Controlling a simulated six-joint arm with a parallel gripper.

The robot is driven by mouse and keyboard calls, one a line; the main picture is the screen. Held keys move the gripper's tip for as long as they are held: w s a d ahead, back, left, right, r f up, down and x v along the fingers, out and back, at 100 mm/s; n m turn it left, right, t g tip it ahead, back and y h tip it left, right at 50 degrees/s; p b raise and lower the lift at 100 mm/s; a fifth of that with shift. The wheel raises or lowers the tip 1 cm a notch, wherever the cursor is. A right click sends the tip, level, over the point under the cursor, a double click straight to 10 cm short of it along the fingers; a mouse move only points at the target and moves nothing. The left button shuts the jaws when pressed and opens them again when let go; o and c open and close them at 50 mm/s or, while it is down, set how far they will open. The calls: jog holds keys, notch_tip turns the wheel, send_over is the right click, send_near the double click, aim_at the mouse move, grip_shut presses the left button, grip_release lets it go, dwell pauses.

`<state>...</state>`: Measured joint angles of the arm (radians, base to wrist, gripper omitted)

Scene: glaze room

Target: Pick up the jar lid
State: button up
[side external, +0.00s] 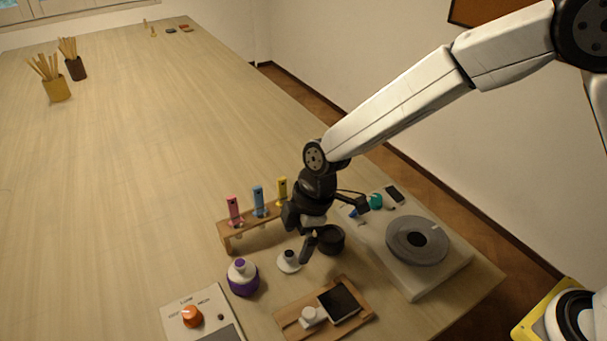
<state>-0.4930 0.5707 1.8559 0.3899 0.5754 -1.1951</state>
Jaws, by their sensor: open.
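A small white disc with a dark-topped knob, which looks like the jar lid (289,262), lies on the wooden table near the middle front. My gripper (302,240) is open and empty, pointing down just above and slightly right of the lid. One dark finger comes down close to the lid's right side. I cannot tell whether it touches. A round white and purple jar (243,280) stands to the left of the lid, with a purple knob on top.
A dark cup (330,240) stands close right of my gripper. Behind is a wooden rack (232,243) with pink, blue and yellow tubes. A wooden tray (296,325) with a scale-like device is in front. A grey wheel (417,241) sits at right. The table's left side is mostly clear.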

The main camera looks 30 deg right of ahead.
aim_at(291, 253)
jog(key=shift+w+x, duration=0.2)
jog(key=shift+x, duration=2.4)
jog(key=c, duration=1.1)
jog(key=shift+c, duration=0.2)
jog(key=shift+r, duration=0.15)
